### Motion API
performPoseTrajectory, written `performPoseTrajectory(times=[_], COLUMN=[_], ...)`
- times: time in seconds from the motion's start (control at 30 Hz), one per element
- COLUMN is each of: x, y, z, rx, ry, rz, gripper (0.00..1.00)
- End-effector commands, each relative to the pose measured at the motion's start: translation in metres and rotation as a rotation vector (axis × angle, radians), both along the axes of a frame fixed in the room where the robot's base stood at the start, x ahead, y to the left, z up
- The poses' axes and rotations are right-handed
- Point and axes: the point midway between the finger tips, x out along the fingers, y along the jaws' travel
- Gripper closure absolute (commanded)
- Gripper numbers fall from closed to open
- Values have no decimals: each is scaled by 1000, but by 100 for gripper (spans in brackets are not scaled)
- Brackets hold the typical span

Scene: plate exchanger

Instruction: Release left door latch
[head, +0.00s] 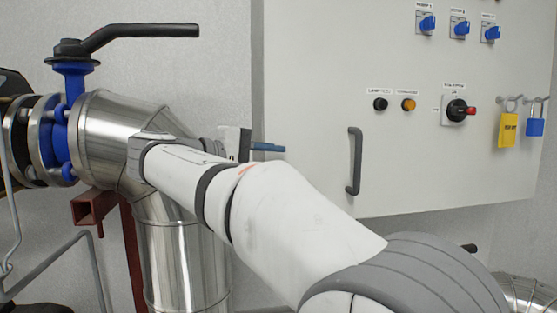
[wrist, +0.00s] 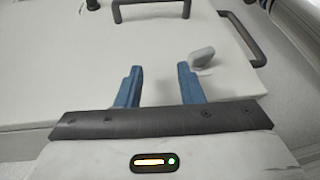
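A grey, rounded latch lever (wrist: 203,56) stands on the pale cabinet door (wrist: 100,60) in the wrist view. I take it to be the door latch. My gripper (wrist: 160,70) is open, with two blue fingers apart and nothing between them. The tip of its right finger is close beside the latch lever; I cannot tell whether they touch. In the head view my gripper (head: 268,147) is side-on at the left part of the cabinet (head: 320,80). The latch lever cannot be made out there.
A dark door handle (head: 355,160) sticks out right of my gripper. Metal piping (head: 110,120) with a black-levered valve (head: 130,37) stands left of my arm.

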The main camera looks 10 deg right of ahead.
Motion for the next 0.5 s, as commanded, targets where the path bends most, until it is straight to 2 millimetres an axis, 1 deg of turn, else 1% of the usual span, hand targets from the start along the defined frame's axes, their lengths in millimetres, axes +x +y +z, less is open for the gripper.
performPoseTrajectory(times=[0.03, 0.5], x=[-1, -13], y=[4, 34], z=[0, 2], rx=[-1, 0], ry=[2, 6], rz=[1, -1], gripper=[66, 66])
